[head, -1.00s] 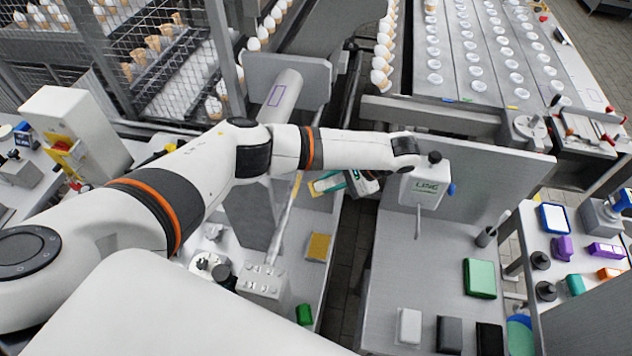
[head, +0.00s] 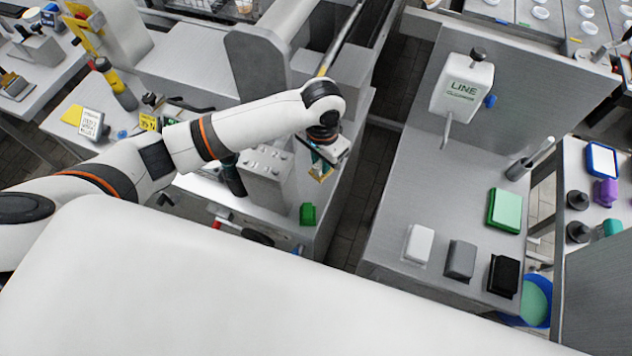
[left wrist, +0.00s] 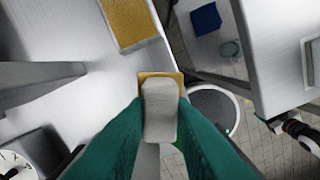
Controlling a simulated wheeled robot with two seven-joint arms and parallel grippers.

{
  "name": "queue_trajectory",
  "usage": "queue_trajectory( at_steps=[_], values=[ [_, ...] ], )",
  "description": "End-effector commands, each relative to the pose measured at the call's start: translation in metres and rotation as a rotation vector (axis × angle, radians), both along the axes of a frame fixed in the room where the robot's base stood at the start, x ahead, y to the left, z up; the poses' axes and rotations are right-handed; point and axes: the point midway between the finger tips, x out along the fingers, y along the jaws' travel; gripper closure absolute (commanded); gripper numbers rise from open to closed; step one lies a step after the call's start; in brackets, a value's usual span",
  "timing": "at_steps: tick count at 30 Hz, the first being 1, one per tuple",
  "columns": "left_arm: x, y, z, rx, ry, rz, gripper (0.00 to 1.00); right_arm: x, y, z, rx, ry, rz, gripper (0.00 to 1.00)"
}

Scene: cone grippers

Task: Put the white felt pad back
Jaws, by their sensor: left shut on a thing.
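My left gripper (head: 325,160) hangs over the right end of the left-hand counter in the head view. In the left wrist view its teal fingers (left wrist: 160,125) are shut on a pale grey-white block (left wrist: 160,108) with a gold layer (left wrist: 160,77) showing around its far end. I cannot tell whether this is the white felt pad. A white pad (head: 418,243) lies on the right-hand counter, beside a grey pad (head: 460,259) and a black pad (head: 503,275), well apart from the gripper. My right gripper is out of view.
A gold slab (left wrist: 130,22) lies on the counter just beyond the held block. A green block (head: 307,213) sits at the left-hand counter's edge. A gap shows floor (head: 372,170) between the counters. A dispenser (head: 462,88) and a green pad (head: 504,210) are on the right.

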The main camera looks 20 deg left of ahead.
Motion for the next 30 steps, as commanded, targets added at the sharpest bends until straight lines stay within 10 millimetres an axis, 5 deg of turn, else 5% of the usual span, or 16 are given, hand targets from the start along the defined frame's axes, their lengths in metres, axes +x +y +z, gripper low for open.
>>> queue_trajectory(
  at_steps=[15,27,28,30],
  values=[
    [-0.001,0.0,-0.068,0.003,0.003,0.0,0.97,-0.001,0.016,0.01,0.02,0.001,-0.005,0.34],
    [0.0,0.0,-0.075,0.003,0.002,-0.002,0.97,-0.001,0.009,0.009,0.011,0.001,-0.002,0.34],
    [0.0,0.0,-0.075,0.003,0.001,-0.002,0.77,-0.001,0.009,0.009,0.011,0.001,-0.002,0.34],
    [0.0,0.0,-0.075,0.003,0.001,-0.002,0.66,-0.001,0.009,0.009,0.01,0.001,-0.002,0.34]
  ],
)
